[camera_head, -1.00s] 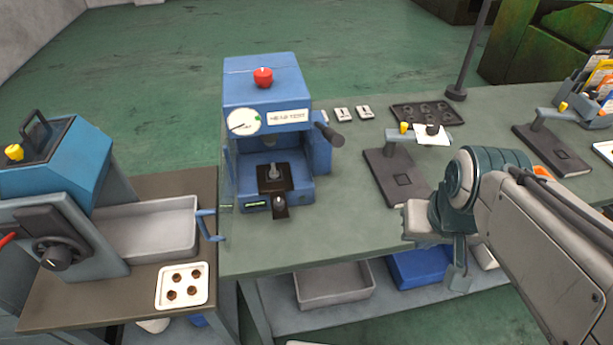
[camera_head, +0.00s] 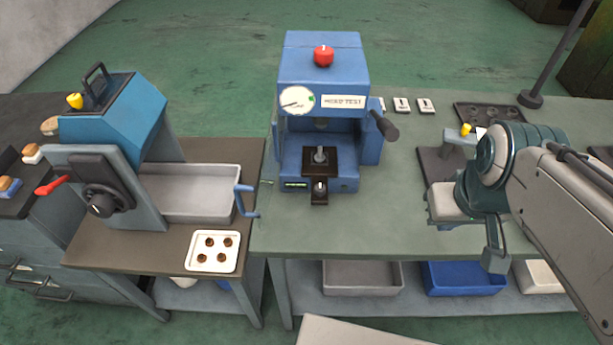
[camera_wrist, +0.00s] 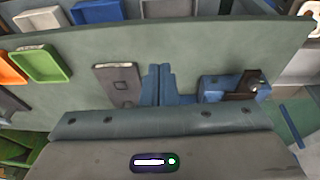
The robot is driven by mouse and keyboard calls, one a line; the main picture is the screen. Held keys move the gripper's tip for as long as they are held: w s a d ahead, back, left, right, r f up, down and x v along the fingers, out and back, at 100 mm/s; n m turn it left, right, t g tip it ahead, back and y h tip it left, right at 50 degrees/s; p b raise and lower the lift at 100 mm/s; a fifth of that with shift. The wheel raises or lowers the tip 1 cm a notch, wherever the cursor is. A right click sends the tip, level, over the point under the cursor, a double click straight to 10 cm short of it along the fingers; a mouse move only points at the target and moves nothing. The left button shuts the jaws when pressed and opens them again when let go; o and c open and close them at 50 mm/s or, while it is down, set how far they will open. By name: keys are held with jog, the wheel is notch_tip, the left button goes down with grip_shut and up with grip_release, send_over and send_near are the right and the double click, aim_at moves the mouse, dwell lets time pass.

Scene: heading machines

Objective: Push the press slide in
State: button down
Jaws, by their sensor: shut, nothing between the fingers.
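The slide also shows in the wrist view (camera_wrist: 245,81), to the right of my gripper (camera_wrist: 160,72). My gripper's blue fingers are together and empty, over the bench and apart from the press. In the head view my wrist is right of the press, and the fingers are mostly hidden.
A dark lever (camera_head: 384,126) juts from the press's right side. The bench in front of the press is clear.

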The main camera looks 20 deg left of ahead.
jog(key=w+a+n+b, duration=0.1)
jog(key=a+n+b, duration=0.3)
jog(key=a+n, duration=2.35)
jog(key=n, duration=0.3)
send_near(315, 201)
notch_tip(315, 201, down, 4)
jog(key=s+a, duration=0.1)
jog(key=s, duration=0.2)
jog(key=shift+h, duration=0.3)
jog(key=shift+w+d+f+p, duration=0.1)
jog(key=shift+w+d+f, duration=0.1)
jog(key=shift+w, duration=0.5)
jog(key=shift+w+d+f+p, duration=0.1)
jog(key=shift+w+f+p, duration=0.05)
jog(key=shift+w, duration=0.6)
jog(key=shift+w+d+f+p, duration=0.1)
jog(key=shift+w+f, duration=0.1)
jog(key=shift+w, duration=0.5)
